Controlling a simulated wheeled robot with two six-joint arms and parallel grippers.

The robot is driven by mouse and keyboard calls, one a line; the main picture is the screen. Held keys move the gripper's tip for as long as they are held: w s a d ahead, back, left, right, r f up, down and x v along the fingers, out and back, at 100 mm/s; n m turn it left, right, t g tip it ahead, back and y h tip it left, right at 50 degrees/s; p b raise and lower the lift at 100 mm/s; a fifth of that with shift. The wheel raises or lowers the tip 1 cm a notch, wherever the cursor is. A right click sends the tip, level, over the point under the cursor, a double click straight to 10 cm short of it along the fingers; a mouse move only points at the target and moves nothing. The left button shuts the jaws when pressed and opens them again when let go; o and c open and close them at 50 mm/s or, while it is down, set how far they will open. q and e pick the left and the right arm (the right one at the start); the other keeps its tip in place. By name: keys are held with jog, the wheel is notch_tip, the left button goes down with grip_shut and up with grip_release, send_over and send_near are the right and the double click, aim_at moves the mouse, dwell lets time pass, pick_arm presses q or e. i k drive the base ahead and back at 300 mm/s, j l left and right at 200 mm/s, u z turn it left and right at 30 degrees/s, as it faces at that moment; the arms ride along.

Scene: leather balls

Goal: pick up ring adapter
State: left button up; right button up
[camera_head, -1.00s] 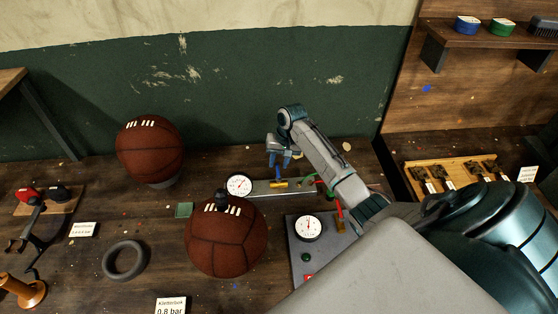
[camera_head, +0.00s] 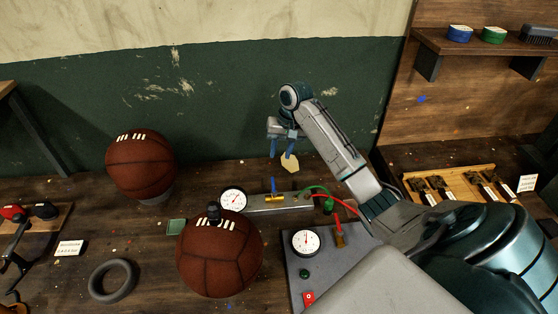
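A dark grey ring (camera_head: 112,281) lies flat on the table at the lower left. It is the only loose ring I make out, and I cannot tell if it is the ring adapter. A brass fitting with a blue stem (camera_head: 280,196) sits on the grey bar below my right gripper. My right gripper (camera_head: 282,151) hangs in the air near the back wall, its two blue fingers apart. A pale yellowish flat piece (camera_head: 290,163) shows at the finger tips; I cannot tell whether it touches them. My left gripper is out of view.
Two brown leather balls (camera_head: 141,164) (camera_head: 220,257) stand left of my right arm. Gauges (camera_head: 233,200) (camera_head: 305,242), a grey panel (camera_head: 300,268) and a red hose (camera_head: 340,202) lie below the gripper. A wooden tray (camera_head: 450,183) is at right, under a shelf (camera_head: 490,45).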

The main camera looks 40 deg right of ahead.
aim_at(214, 208)
jog(key=k, duration=2)
